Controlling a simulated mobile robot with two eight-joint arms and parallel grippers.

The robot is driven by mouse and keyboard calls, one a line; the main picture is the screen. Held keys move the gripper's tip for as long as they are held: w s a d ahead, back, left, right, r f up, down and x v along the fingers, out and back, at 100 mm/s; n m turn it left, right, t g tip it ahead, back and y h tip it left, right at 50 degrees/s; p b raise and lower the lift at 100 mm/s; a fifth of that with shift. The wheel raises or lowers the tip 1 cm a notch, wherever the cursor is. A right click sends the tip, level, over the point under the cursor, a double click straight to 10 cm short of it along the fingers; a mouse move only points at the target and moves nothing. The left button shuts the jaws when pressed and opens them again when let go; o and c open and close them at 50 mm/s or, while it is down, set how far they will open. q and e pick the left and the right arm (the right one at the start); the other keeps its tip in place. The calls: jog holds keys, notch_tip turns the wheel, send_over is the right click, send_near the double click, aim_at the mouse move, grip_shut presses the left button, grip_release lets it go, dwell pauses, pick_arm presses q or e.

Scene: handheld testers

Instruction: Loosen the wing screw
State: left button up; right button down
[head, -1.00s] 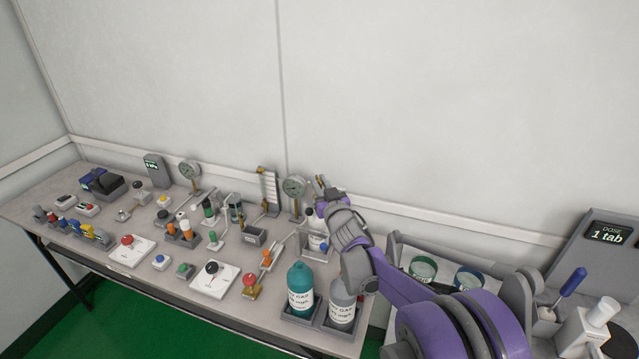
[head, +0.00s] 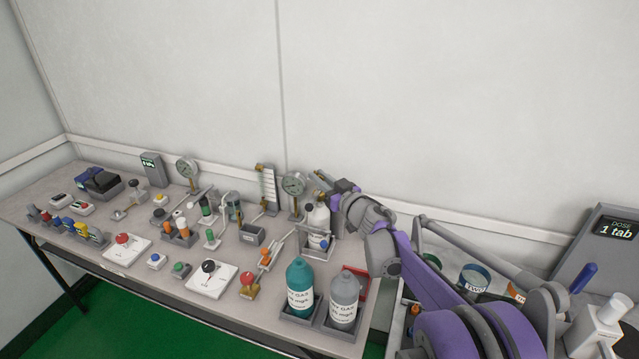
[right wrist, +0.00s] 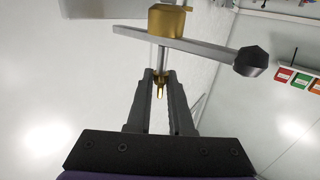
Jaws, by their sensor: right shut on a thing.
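My right gripper (head: 320,177) is raised at the back of the bench, just right of a round dial gauge (head: 293,184). In the right wrist view its two dark fingers (right wrist: 160,76) are closed on a slim metal stem (right wrist: 161,58) with a small brass tip. The stem leads to a brass block (right wrist: 167,20) crossed by a flat grey lever (right wrist: 190,42) with a black knob (right wrist: 251,61). I cannot tell for sure which of these parts is the wing screw. My left gripper is not in view.
A white bottle (head: 318,222) in a holder stands below my right gripper. A teal bottle (head: 300,280) and a grey bottle (head: 344,292) stand at the bench's front right. Gauges, valves and switches crowd the bench to the left. The wall is close behind.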

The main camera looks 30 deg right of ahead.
jog(key=shift+d+f+n+y, duration=0.2)
jog(key=shift+n+y, duration=0.3)
jog(key=shift+y, duration=0.3)
jog(key=n+y, duration=0.1)
jog(key=y, duration=0.1)
jog(key=shift+r+n+g+y, duration=0.15)
jog(key=shift+n+g+y, duration=0.25)
jog(key=n+g+y, duration=0.1)
jog(key=y, duration=0.1)
jog(key=n+g+y, duration=0.1)
jog(key=n+y, duration=0.1)
jog(key=y, duration=0.1)
jog(key=shift+w+d+n+g+p, duration=0.1)
jog(key=shift+n+g+p, duration=0.2)
jog(key=shift+p, duration=0.1)
jog(key=n+g+y+p, duration=0.2)
jog(key=n+g+y, duration=0.1)
jog(key=shift+w+r+g+y, duration=0.1)
jog(key=shift+r+g+y, duration=0.05)
jog(key=shift+g+y, duration=0.25)
jog(key=shift+n+g+y+p, duration=1.1)
jog(key=shift+n+g+p, duration=0.45)
jog(key=shift+g, duration=0.35)
jog(key=c, duration=0.9)
grip_release()
